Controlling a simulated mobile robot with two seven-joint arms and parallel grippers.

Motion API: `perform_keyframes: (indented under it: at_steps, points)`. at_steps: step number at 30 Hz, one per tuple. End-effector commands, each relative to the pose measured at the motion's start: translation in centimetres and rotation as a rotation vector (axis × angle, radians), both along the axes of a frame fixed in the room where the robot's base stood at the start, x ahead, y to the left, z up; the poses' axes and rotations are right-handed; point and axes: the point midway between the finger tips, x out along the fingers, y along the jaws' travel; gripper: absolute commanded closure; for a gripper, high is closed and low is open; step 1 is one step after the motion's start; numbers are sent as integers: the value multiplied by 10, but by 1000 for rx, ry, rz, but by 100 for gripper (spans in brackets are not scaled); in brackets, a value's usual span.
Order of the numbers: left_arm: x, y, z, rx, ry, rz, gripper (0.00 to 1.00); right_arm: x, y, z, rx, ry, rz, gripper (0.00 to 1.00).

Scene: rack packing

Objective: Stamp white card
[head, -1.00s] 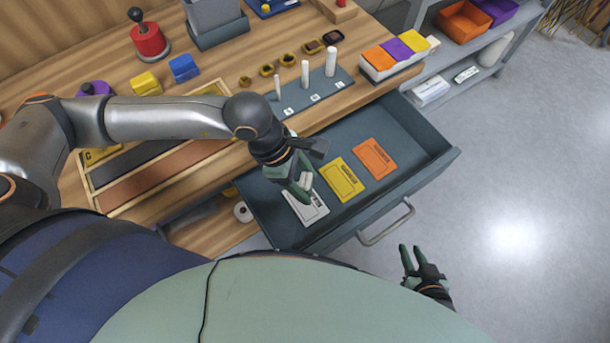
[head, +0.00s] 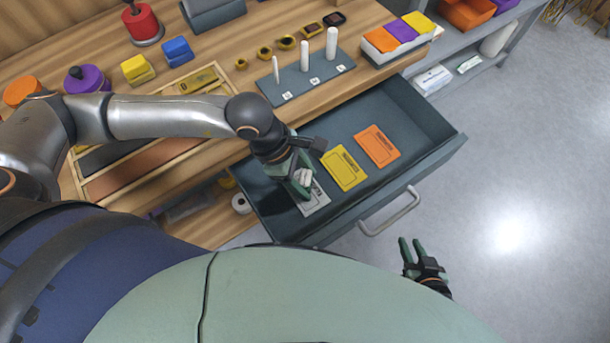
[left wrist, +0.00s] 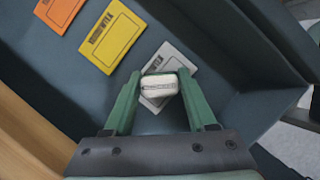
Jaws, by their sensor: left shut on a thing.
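The white card (head: 316,203) lies flat in the open grey drawer, at the left end of a row with a yellow card (head: 344,168) and an orange card (head: 377,146). My left gripper (head: 303,180) is over the white card and hides part of it. In the left wrist view its fingers are shut on a small white block (left wrist: 159,86), which looks like a stamp. The block covers part of the white card (left wrist: 172,59) there; whether it touches the card I cannot tell. My right gripper (head: 411,247) is open and empty, outside the drawer.
The drawer (head: 425,105) has a handle (head: 388,212) on its front. On the bench stand a grey plate with white posts (head: 307,78), a box of coloured blocks (head: 397,48), and red, purple, yellow and blue items. The floor at right is clear.

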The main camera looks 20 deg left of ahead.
Motion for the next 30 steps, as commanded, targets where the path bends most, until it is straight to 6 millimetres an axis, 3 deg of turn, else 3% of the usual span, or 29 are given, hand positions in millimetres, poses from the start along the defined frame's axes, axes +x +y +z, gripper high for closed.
perform_keyframes:
  at_steps: [30]
  points:
    - [0, 0, -9, 0, 0, 0, 79, 1, 0, -9, 0, -2, 0, 73]
